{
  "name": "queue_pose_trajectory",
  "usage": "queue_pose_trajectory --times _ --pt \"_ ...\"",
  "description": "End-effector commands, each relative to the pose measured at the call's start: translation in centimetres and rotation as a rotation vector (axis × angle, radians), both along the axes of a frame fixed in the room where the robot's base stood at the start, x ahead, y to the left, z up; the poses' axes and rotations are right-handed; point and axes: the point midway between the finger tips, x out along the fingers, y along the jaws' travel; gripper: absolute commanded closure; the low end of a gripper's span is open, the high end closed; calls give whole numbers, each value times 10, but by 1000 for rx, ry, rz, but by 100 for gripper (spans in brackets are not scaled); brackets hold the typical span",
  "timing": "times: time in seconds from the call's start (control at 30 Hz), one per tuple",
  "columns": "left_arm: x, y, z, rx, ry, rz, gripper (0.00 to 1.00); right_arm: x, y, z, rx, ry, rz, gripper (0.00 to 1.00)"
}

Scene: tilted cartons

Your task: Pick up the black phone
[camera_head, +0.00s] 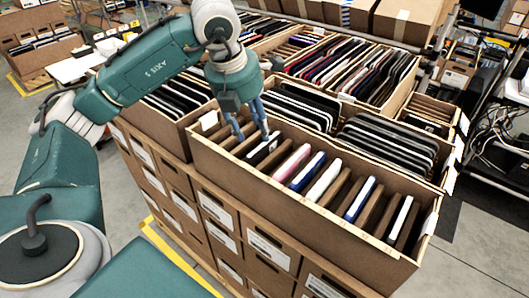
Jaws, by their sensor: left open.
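My left gripper (252,133) is open, with its blue fingers pointing down into the left part of the front carton (310,205). A dark phone with a pale edge (263,149) stands tilted in a slot right below the fingers. I cannot tell whether the fingers touch it. Another dark item (408,236) leans at the right end of the same carton. Pink, blue and white phones (322,179) stand between them, separated by brown dividers. My right gripper is not in view.
Behind the front carton, more cartons hold rows of black devices (390,145) and tablets (330,60). Stacked brown cartons (215,210) stand below. Cables and a dark rack (500,140) are at the right. Grey floor shows at the lower right.

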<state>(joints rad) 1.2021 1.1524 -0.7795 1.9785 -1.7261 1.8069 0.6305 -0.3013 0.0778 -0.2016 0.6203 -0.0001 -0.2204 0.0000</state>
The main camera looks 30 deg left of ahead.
Motion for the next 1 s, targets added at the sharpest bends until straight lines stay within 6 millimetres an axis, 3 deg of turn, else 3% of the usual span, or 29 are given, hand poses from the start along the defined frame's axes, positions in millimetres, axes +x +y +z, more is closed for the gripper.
queue_pose_trajectory --times 0.23,0.37,0.5,0.77,1.0 --pt "8 -3 -17 0 4 -1 58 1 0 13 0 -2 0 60" --pt "18 -6 -33 0 5 -1 58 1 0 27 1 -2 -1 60" --pt "23 -6 -51 0 2 0 58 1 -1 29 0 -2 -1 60" --pt "24 -6 -56 -1 -1 0 58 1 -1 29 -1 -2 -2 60" --pt "24 -6 -56 -1 -1 0 100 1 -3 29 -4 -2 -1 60"
